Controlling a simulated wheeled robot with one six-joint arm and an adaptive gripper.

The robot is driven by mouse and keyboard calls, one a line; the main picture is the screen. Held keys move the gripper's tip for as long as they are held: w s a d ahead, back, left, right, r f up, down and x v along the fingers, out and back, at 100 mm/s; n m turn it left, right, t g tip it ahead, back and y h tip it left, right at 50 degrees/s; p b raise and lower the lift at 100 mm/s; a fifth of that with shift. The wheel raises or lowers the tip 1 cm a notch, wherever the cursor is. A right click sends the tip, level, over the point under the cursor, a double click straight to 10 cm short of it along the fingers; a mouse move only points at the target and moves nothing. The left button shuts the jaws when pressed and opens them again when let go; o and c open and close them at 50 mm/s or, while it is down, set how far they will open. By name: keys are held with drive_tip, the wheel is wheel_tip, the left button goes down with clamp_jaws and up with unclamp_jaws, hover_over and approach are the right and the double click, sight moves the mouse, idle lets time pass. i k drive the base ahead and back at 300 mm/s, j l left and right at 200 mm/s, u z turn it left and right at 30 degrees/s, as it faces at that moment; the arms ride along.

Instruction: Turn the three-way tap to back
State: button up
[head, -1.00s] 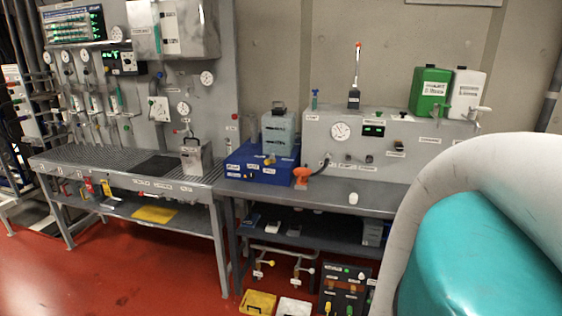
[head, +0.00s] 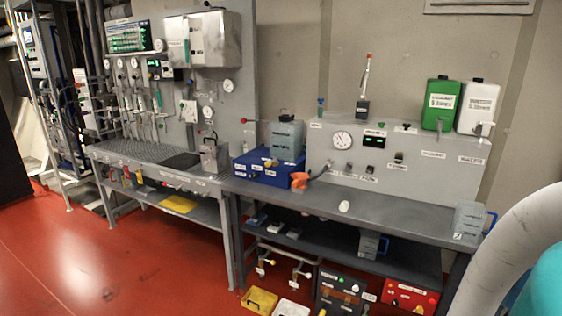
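I cannot tell for sure which fitting is the three-way tap. A square white plate with a small dark handle (head: 188,111) is on the grey wall panel (head: 240,100) above the left bench. Its handle direction is too small to read. Two pipe fittings with taps, one with a yellow handle (head: 271,262) and one with a pale handle (head: 307,275), stand low under the right bench. My gripper is out of view. Only a white and teal part of my own arm shows at the lower right, well away from the panel.
The left bench (head: 130,152) and right bench (head: 400,207) line the wall. A blue box (head: 262,174) and orange nozzle (head: 299,180) sit on the right one. Yellow tray (head: 259,301) and control boxes (head: 410,296) are on the floor. The red floor (head: 110,260) at left is clear.

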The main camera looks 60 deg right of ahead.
sight(268, 163)
drive_tip(key=i+z, duration=0.1)
drive_tip(key=z, duration=1.5)
drive_tip(key=i+j+z, duration=0.1)
drive_tip(key=j+z, duration=0.2)
drive_tip(key=j, duration=1.6)
drive_tip(key=j+u, duration=0.1)
drive_tip(key=j, duration=0.15)
